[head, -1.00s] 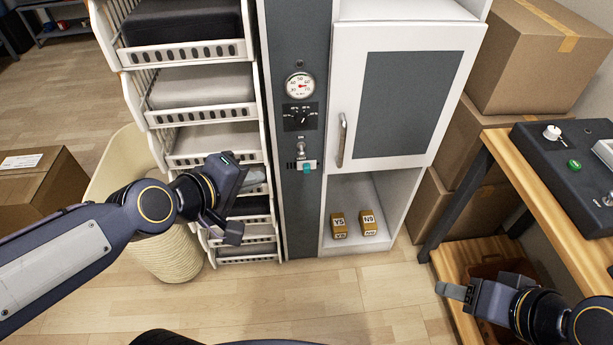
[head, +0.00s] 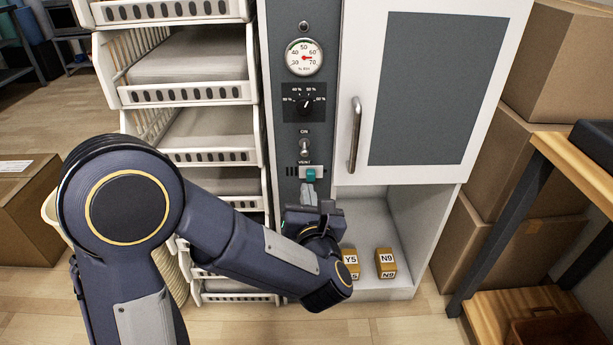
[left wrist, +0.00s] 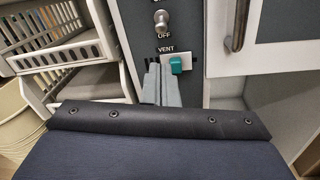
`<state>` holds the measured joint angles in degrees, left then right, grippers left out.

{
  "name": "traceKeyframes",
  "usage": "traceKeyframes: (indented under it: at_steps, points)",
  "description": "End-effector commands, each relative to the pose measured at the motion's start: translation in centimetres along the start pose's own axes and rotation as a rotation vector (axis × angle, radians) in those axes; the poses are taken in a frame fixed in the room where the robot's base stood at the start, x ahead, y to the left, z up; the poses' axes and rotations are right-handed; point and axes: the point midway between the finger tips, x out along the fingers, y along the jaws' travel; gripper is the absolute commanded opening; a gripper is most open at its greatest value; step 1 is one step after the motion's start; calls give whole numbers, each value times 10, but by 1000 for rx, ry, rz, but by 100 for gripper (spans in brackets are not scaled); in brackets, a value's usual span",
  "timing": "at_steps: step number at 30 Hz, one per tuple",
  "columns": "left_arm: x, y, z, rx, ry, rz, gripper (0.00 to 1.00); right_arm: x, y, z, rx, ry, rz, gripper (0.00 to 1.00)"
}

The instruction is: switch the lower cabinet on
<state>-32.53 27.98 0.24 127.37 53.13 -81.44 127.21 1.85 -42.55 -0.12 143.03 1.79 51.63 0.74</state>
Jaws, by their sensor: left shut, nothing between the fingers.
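A grey control panel (head: 290,100) runs up the left side of the white cabinet (head: 435,165). It carries a metal toggle switch (head: 304,147) between ON and OFF marks, also in the left wrist view (left wrist: 161,19); I cannot tell which way its lever points. Below it is a teal VENT slider (head: 311,175), at the right of its pale plate in the left wrist view (left wrist: 176,64). My left gripper (head: 309,190) is shut and empty, its fingertips (left wrist: 160,72) just below the VENT slider and below the toggle. I cannot tell whether they touch the panel. My right gripper is out of view.
A round gauge (head: 304,57) and a dial (head: 305,104) sit above the switch. The door handle (head: 355,135) stands out to the right. Two labelled blocks, one marked N9 (head: 386,262), sit in the open lower compartment. White basket drawers (head: 188,92) stand close at left.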

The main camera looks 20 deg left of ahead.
Motion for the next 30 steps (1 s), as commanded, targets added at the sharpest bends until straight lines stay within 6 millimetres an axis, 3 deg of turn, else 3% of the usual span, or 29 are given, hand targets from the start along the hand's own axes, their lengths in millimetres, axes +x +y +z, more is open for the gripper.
traceKeyframes:
  at_steps: [12,24,30]
  points:
    - [6,0,1,-3,-1,3,0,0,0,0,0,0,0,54]
    - [74,1,0,-2,-1,4,0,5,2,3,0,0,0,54]
    - [96,0,1,-1,-1,2,0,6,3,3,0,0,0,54]
